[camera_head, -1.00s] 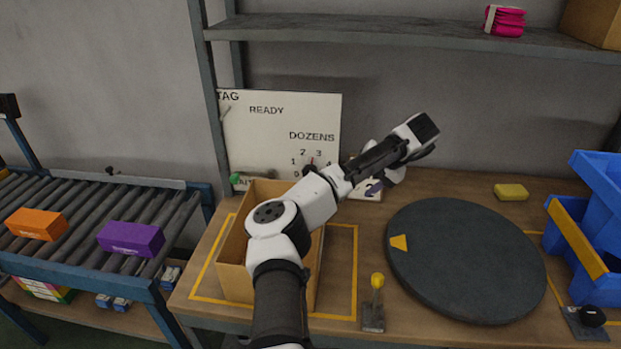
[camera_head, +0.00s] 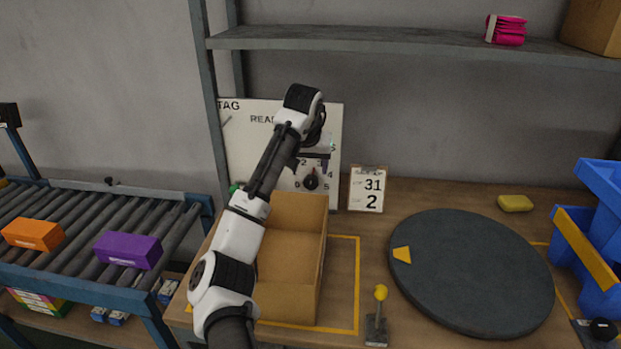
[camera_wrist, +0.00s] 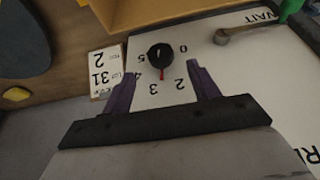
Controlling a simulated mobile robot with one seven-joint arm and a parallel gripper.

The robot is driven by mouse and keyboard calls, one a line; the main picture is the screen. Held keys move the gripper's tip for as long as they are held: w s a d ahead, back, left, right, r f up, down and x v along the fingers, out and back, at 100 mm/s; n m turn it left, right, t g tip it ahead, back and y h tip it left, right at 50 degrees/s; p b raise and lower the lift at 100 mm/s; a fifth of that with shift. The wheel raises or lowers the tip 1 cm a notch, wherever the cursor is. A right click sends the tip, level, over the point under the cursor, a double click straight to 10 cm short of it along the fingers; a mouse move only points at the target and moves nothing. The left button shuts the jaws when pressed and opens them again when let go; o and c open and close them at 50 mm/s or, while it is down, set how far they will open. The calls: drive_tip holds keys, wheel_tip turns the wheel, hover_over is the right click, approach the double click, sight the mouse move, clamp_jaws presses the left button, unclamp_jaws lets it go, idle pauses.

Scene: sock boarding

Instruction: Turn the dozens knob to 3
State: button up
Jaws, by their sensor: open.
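The dozens knob (camera_head: 311,182) is a dark round dial low on the white panel (camera_head: 245,150), with printed numbers around it. In the wrist view the knob (camera_wrist: 160,55) appears upside down, with a red mark on the side facing the 2 and 3; its exact setting is hard to tell. My gripper (camera_head: 322,160) is in front of the panel, just above the knob, and hides part of the DOZENS label. In the wrist view its two purple fingers are apart with nothing between them. The knob appears beyond the fingertips, and one finger hides the 1.
An open cardboard box (camera_head: 322,255) stands below the panel, under my arm. A card reading 31 and 2 (camera_head: 367,189) stands right of the panel. A dark turntable (camera_head: 470,275) and a yellow-topped lever (camera_head: 380,294) are farther right. A metal lever (camera_wrist: 245,31) sits on the panel near WAIT.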

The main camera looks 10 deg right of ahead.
sight(312, 180)
drive_tip(key=p+x, duration=0.1)
drive_tip(key=x, duration=0.6)
drive_tip(key=shift+f, duration=0.1)
drive_tip(key=c, duration=1)
drive_tip(key=shift+o, duration=0.2)
drive_tip(key=shift+d+t+y+p, duration=0.2)
drive_tip(key=shift+t+y+p, duration=0.15)
drive_tip(key=shift+y, duration=0.35)
drive_tip(key=shift+m+y, duration=0.3)
drive_tip(key=shift+y, duration=0.4)
drive_tip(key=o, duration=1)
drive_tip(key=shift+c, duration=0.2)
